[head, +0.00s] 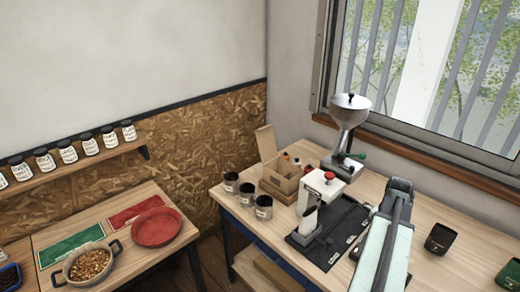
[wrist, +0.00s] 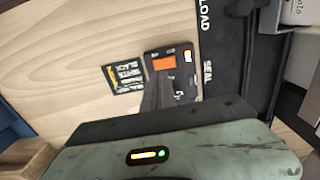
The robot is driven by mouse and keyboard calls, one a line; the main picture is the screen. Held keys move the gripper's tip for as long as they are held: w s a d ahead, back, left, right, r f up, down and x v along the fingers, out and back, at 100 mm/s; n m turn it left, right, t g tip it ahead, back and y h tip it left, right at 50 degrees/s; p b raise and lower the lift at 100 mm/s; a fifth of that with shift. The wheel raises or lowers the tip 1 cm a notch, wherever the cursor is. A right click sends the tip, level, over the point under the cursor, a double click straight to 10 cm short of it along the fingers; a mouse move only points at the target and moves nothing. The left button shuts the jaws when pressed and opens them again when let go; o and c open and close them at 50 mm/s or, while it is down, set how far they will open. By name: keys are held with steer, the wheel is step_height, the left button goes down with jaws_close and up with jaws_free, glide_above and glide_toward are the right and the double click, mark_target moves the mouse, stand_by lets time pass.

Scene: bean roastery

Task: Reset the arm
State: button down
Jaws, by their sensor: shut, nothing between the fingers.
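My arm (head: 384,248), pale green with a dark bar along it, reaches from the bottom edge over the right table in the head view. Its far end is beside the black mat. In the wrist view, my gripper (wrist: 167,84) is a narrow dark shape above the pale green housing, with its fingers together and nothing between them. It points down over a small dark device with an orange screen (wrist: 163,63). I cannot tell its height above the table. The fingertips cannot be made out clearly in the head view.
A black mat (head: 340,258) holds a white press with a red knob (head: 320,200). A grinder (head: 349,125), a cardboard box (head: 282,180) and three dark jars (head: 264,208) stand nearby. A black container (head: 440,238) is right of my arm. A red plate (head: 156,227) lies on the left table.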

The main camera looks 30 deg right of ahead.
steer(key=w+a+n, duration=0.1)
steer(key=w+a, duration=0.2)
steer(key=a, duration=0.1)
steer(key=w+a+n, duration=0.1)
steer(key=w+a, duration=0.3)
steer(key=w+a+f+n, duration=0.1)
steer(key=w+a+n, duration=0.1)
steer(key=w+a, duration=0.1)
steer(key=shift+w+a+b, duration=0.4)
steer(key=shift+w, duration=0.2)
steer(key=w+a+n, duration=0.3)
steer(key=a, duration=0.9)
steer(key=w+a+f+n+b, duration=0.1)
steer(key=w+a+n, duration=0.2)
steer(key=a, duration=1)
steer(key=w+a+n, duration=0.4)
steer(key=a, duration=0.8)
steer(key=shift+a+f, duration=0.15)
steer(key=shift+a, duration=0.1)
steer(key=shift+w, duration=0.1)
